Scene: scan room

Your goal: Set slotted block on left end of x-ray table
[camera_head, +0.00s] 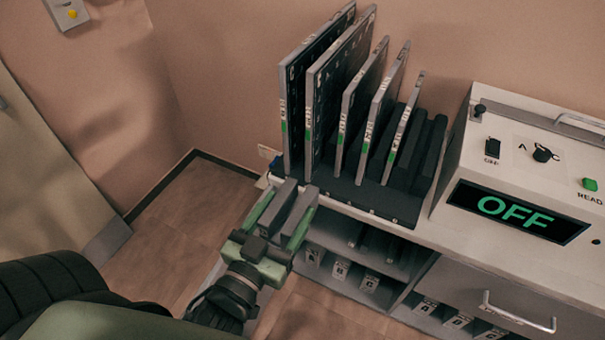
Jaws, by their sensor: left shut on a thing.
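My left gripper (290,204) comes in from the lower left and is shut on a grey block. The block looks like two dark grey slabs with a gap between them, so I take it as the slotted block (276,208). Green fingers clasp it on both sides. The gripper holds it in front of the left front corner of the counter; I cannot tell whether they touch. Part of the block is hidden by the fingers. I see no x-ray table in this view. My right gripper is not in view.
A dark rack (372,199) with several upright plates (338,82) stands on the counter (455,249). A control box (545,150) reading OFF is at the right. Shelves (345,255) and a drawer (500,300) are below. Open floor (185,225) lies to the left.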

